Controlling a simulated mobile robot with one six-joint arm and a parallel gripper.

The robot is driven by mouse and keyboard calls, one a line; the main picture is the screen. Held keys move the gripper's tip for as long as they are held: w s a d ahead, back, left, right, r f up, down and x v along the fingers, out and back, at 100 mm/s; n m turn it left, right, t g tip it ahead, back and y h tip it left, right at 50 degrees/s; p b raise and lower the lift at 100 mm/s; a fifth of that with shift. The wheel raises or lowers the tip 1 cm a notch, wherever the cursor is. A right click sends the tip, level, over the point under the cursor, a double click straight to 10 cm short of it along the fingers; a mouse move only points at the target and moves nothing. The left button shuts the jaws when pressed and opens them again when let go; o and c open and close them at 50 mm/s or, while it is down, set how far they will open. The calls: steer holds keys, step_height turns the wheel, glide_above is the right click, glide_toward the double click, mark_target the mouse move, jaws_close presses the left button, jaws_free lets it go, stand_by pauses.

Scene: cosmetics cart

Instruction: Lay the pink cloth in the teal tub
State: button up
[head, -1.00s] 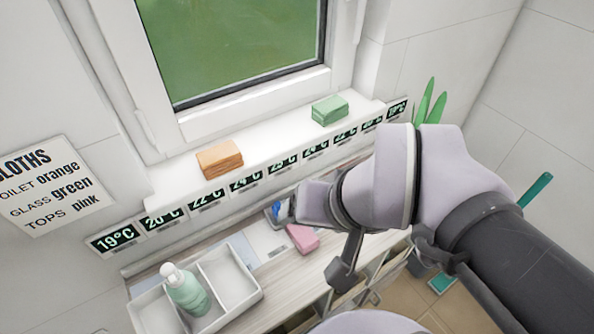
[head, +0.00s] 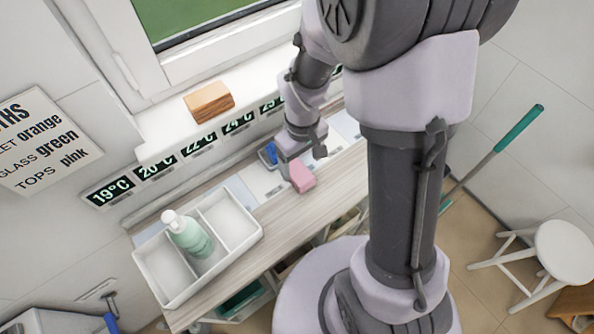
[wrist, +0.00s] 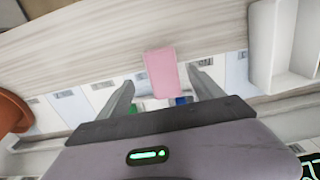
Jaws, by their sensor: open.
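The pink cloth (head: 302,177) lies folded on the wooden counter, right of the white divided caddy. My gripper (wrist: 161,90) is open and pointed down at it. In the wrist view the pink cloth (wrist: 161,72) shows between and just past the two fingers, with a gap on each side, so it is not gripped. In the head view my gripper is just behind the cloth, partly hidden by my arm. A teal piece (head: 243,298) shows under the counter's front edge; I cannot tell whether it is the teal tub.
The white caddy (head: 228,216) holds a green pump bottle (head: 187,236). A small blue item (head: 270,155) lies left of my gripper. A teal-handled pole (head: 519,128) and a white stool (head: 568,252) stand at right.

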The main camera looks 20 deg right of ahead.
mark_target(301, 173)
step_height(301, 173, down, 5)
steer(key=shift+s+a+f+b, duration=0.1)
steer(key=shift+s+b, duration=0.05)
steer(key=shift+b, duration=1)
steer(key=c, duration=1.6)
steer(key=shift+r, duration=0.25)
